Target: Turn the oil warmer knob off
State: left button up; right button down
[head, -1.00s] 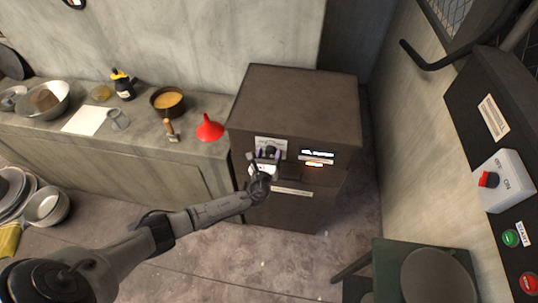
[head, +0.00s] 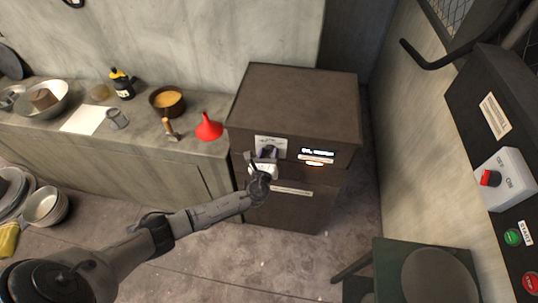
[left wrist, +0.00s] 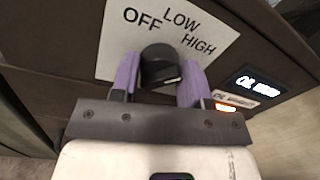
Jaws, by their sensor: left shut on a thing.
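The oil warmer (head: 298,100) is a dark brown cabinet in the middle of the head view. Its black knob (left wrist: 160,66) sits on a white label (left wrist: 165,32) reading OFF, LOW and HIGH in the left wrist view. My left gripper (left wrist: 157,80) is shut on the knob, with one purple finger on each side of it. In the head view my left gripper (head: 266,155) hides most of the knob. Which mark the knob points at I cannot tell. My right gripper is not in view.
A lit display (head: 317,154) and an orange light (left wrist: 226,107) are right of the knob. A counter (head: 196,150) with a red funnel (head: 209,128), a pan (head: 167,101) and bowls stands left. A switch panel (head: 505,180) is at the right.

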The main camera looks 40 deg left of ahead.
pick_arm(q)
jog(key=n+b, duration=0.2)
jog(key=n, duration=0.1)
jog(key=n+b, duration=0.3)
jog(key=f+n+b, duration=0.1)
jog(key=n+b, duration=0.2)
jog(key=shift+y, duration=0.3)
jog(key=n+b, duration=0.4)
jog(key=shift+n, duration=0.4)
jog(key=n+b, duration=0.2)
jog(key=n, duration=0.1)
jog(key=shift+r+y, duration=0.15)
jog(key=shift+y, duration=0.15)
jog(key=shift+n, duration=0.4)
jog(key=o, duration=0.9)
jog(key=shift+r, duration=0.15)
